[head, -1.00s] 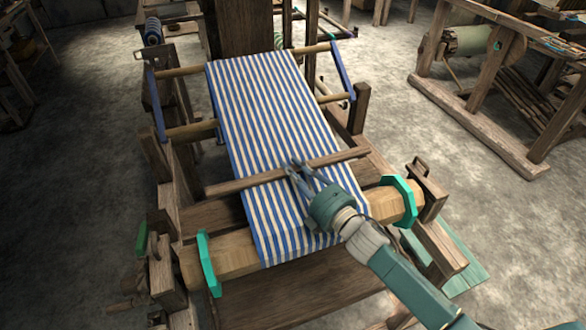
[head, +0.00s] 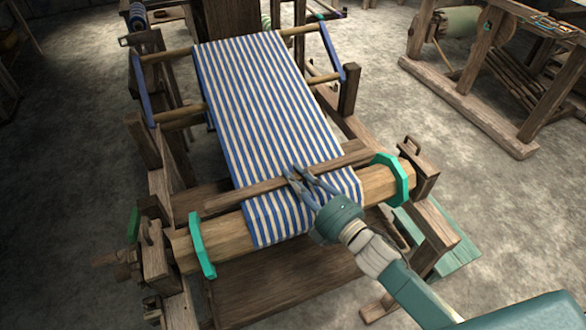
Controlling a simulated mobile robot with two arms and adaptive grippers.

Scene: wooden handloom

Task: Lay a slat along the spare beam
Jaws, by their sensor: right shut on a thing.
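A long, flat wooden slat (head: 243,197) lies crosswise over the blue-and-white striped cloth (head: 265,105) in the head view. My right gripper (head: 293,176) is shut on the slat near its middle. The slat is just behind the thick, pale round beam (head: 218,240) at the front of the loom and runs roughly along it. I cannot tell whether the slat touches the cloth or beam. The cloth passes over the beam, between two green end flanges (head: 202,246). My left gripper is not in view.
The loom's wooden side posts (head: 153,262) stand at both ends of the beam. A green board (head: 437,243) lies low at the right. Another wooden frame (head: 480,75) stands at the back right, with bare floor between.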

